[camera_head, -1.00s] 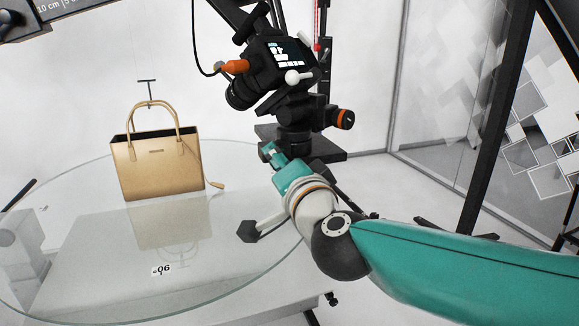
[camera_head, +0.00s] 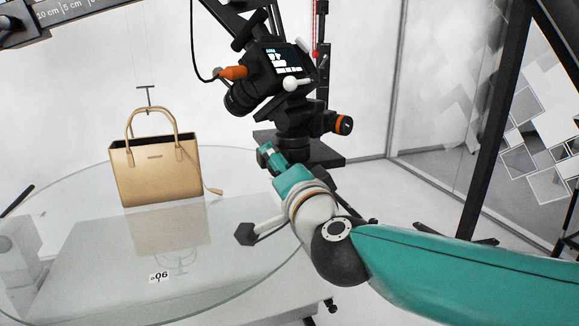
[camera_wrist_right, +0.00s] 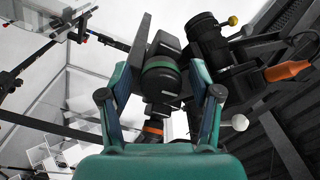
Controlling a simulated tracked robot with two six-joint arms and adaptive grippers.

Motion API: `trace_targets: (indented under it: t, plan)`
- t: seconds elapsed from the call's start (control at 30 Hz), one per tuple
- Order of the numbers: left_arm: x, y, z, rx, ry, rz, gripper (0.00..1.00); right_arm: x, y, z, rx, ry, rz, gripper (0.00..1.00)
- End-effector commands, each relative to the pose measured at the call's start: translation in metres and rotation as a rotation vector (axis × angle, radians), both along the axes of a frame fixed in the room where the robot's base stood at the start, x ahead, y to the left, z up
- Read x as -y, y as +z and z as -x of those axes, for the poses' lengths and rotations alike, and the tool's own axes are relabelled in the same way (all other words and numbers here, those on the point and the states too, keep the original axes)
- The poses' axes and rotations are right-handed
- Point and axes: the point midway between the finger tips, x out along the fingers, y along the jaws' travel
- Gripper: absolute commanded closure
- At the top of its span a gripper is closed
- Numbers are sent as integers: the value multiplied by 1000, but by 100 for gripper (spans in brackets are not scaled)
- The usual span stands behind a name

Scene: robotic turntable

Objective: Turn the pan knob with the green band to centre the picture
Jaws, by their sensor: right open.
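The pan knob with the green band (camera_wrist_right: 162,75) is dark and round, and shows in the right wrist view on the tripod head. My right gripper (camera_wrist_right: 163,82) is open, with one finger on each side of the knob. I cannot tell whether either finger touches it. In the head view my right gripper (camera_head: 268,157) is at the lower left of the tripod head (camera_head: 296,120), and the green band is not visible there. The camera (camera_head: 265,78) sits tilted on the head with its screen lit; the picture on it is too small to read. My left gripper is not in view.
A knob with an orange band (camera_head: 342,124) sticks out to the right of the tripod head. A tan handbag (camera_head: 158,178) stands on the glass turntable (camera_head: 60,190). An orange plug (camera_head: 233,72) and cable are at the camera's left side.

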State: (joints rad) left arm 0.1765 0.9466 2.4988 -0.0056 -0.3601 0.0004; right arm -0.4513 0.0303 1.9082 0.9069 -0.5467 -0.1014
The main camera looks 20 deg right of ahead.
Motion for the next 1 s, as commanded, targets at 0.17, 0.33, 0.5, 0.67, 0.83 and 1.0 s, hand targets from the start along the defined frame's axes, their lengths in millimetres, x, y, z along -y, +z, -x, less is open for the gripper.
trace_targets:
  t: [0.17,0.33,0.5,0.67,0.83,1.0]
  plan:
    - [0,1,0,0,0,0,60,-1,0,3,0,2,1,36]
    - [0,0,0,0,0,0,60,0,1,21,1,3,-2,36]
    - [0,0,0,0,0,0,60,0,1,53,2,5,-1,36]
    - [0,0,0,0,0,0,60,1,0,85,3,5,-2,36]
    - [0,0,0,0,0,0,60,2,0,109,2,2,0,36]
    - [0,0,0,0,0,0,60,3,-1,119,0,1,1,36]
